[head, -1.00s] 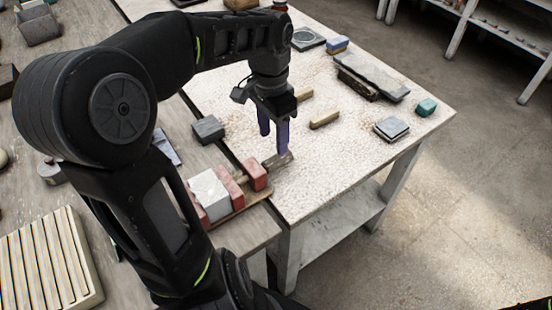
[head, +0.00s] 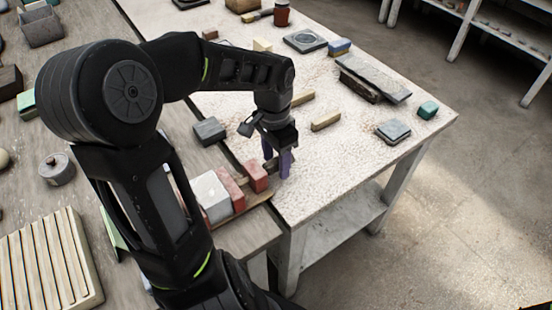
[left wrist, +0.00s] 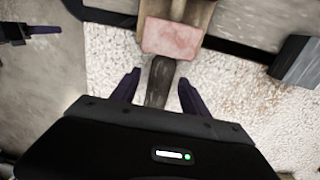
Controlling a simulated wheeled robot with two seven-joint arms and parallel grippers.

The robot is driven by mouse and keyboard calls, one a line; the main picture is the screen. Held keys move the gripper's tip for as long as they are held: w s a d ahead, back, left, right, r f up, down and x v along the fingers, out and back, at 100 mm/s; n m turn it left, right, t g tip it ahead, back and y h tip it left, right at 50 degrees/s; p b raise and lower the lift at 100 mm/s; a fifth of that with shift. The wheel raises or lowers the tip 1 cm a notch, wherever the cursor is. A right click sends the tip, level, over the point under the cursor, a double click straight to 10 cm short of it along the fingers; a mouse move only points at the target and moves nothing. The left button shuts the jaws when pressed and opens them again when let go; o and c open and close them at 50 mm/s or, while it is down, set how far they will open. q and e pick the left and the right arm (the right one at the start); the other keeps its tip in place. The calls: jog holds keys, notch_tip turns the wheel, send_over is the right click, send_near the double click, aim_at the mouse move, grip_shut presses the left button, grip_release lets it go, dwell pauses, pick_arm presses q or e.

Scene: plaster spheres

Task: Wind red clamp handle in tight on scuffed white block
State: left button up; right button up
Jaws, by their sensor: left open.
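The clamp has red blocks (head: 257,176) on a wooden base at the table edge, and the scuffed white block (head: 211,194) sits between its red jaws. My arm hides the clamp's far left part. In the left wrist view the end red block (left wrist: 172,38) is at the top, with the dark handle (left wrist: 160,82) sticking out towards me. My left gripper (head: 277,162) is open, pointing down at the handle end. In the left wrist view its fingers (left wrist: 158,92) stand either side of the handle, with gaps. My right gripper (left wrist: 42,29) shows partly at the upper left.
A grey block (head: 209,130) stands close behind the clamp. Wooden sticks (head: 325,121), a slate slab (head: 374,77) and a small teal block (head: 428,109) lie on the pale table (head: 345,165). A slatted rack (head: 48,260) is at the lower left.

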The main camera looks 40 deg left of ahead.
pick_arm(q)
grip_shut()
jog(key=shift+r+p, duration=0.2)
jog(key=shift+p, duration=0.2)
jog(key=h+p, duration=0.1)
jog(key=p, duration=0.1)
jog(key=h+p, duration=0.1)
jog(key=p, duration=0.1)
jog(key=shift+w+a+r+g, duration=0.1)
jog(key=shift+a+r+g, duration=0.1)
jog(key=shift+g, duration=0.1)
jog(key=shift+f+h+p, duration=0.15)
jog(key=shift+h+p, duration=0.3)
jog(key=shift+h, duration=0.05)
jog(key=shift+f+h, duration=0.25)
jog(key=shift+h, duration=0.05)
grip_release()
